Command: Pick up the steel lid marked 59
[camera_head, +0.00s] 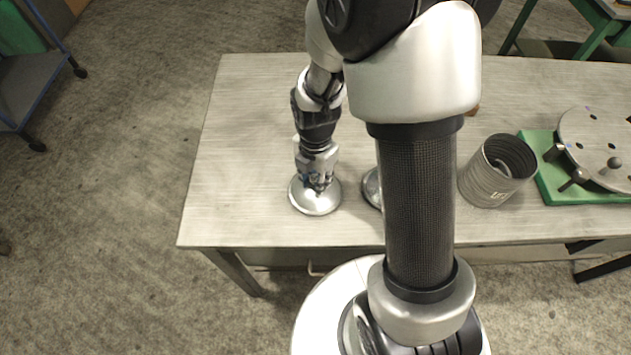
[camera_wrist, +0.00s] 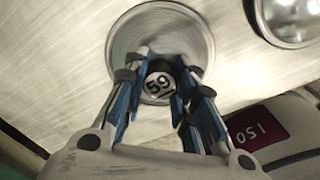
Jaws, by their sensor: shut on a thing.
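The steel lid marked 59 (camera_wrist: 197,45) is a round, shiny disc with a dark knob on top that bears the number. In the head view the lid (camera_head: 315,203) is near the front left of the table, under my gripper (camera_head: 318,184). In the wrist view my gripper (camera_wrist: 160,98) has its blue-padded fingers shut on the knob, one on each side. The lid looks level; I cannot tell whether it rests on the table or is just off it. The fingers and arm hide part of the knob.
A second steel lid (camera_head: 371,188) lies just right, partly behind my arm; it also shows in the wrist view (camera_wrist: 296,14). A grey can (camera_head: 483,186) and a green board (camera_head: 545,182) with a round plate (camera_head: 597,135) stand further right. The table's left side (camera_head: 235,140) is clear.

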